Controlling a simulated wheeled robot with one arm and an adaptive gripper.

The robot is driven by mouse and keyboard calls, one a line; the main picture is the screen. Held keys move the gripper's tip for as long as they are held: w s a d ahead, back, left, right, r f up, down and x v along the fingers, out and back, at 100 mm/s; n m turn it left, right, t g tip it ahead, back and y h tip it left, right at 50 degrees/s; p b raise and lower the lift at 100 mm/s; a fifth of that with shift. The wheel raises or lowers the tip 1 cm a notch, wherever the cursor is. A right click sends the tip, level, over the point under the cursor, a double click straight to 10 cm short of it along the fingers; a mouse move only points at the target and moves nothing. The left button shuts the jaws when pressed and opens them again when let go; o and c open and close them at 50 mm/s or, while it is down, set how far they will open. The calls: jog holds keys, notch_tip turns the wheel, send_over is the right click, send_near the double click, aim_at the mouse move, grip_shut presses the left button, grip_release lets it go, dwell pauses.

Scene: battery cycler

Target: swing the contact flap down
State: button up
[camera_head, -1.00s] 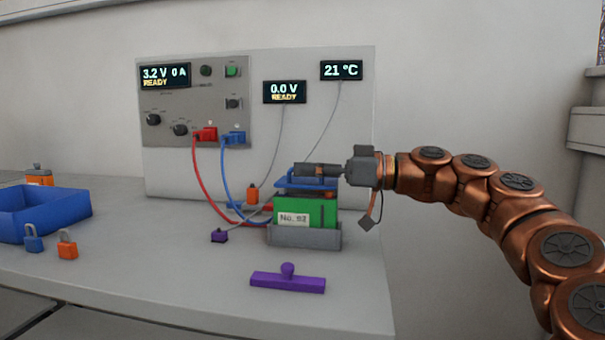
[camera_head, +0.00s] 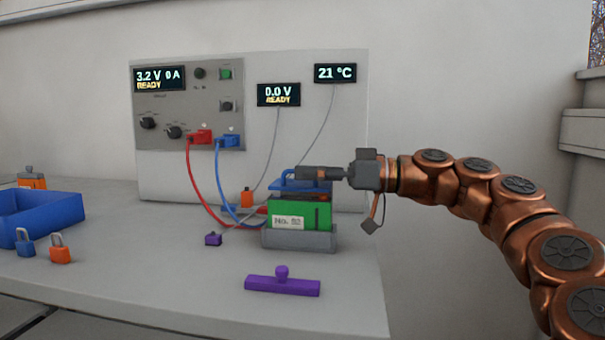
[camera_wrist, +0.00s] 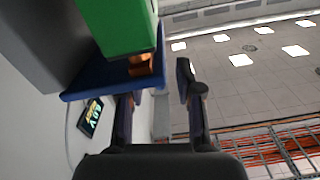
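The blue contact flap (camera_head: 287,187) sits over the green battery (camera_head: 290,215), which is labelled and stands in a grey holder (camera_head: 300,241). My gripper (camera_head: 310,173) reaches in from the right, with its dark fingers level just above the flap, partly hiding it. In the wrist view the flap (camera_wrist: 85,90) crosses in front of the green battery (camera_wrist: 118,28), with a copper contact (camera_wrist: 141,64) beside it. My gripper (camera_wrist: 158,95) has its fingers apart there. The left finger lies close to the flap's edge; I cannot tell whether it touches. The right finger is clear of it.
Red and blue leads (camera_head: 197,190) run from the cycler panel (camera_head: 190,110) to the holder. A purple handled bar (camera_head: 282,286) lies in front. A blue bin (camera_head: 45,215) and two padlocks (camera_head: 60,250) stand left.

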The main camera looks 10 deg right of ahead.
jog(key=v, duration=1)
jog(key=shift+d, duration=0.25)
jog(key=shift+s+a, duration=0.1)
jog(key=shift+s, duration=0.05)
jog(key=s+a+r+m+g+h+p, duration=0.1)
jog(key=s+a+r+g+h+p, duration=0.1)
jog(key=s+a+r+p, duration=0.35)
jog(key=s+a+r+g+h+p, duration=0.2)
jog(key=s+a+p, duration=0.2)
jog(key=a+p, duration=0.35)
jog(key=s+a+f+m+g+h+p, duration=0.1)
jog(key=s+a+f+m+h+p, duration=0.3)
jog(key=s+p, duration=0.45)
jog(key=s+d+f+m+g+h+p, duration=0.1)
jog(key=s+d+f+m+h+p, duration=0.2)
jog(key=s+d+p, duration=0.3)
jog(key=s+d+f+m+g+h+p, duration=0.1)
jog(key=s+d+f+m+h+p, duration=0.3)
jog(key=s+p, duration=0.5)
jog(key=s+d+h, duration=0.1)
jog(key=d+h, duration=0.1)
jog(key=d, duration=0.1)
jog(key=shift+d+g, duration=0.25)
jog(key=shift+g, duration=0.05)
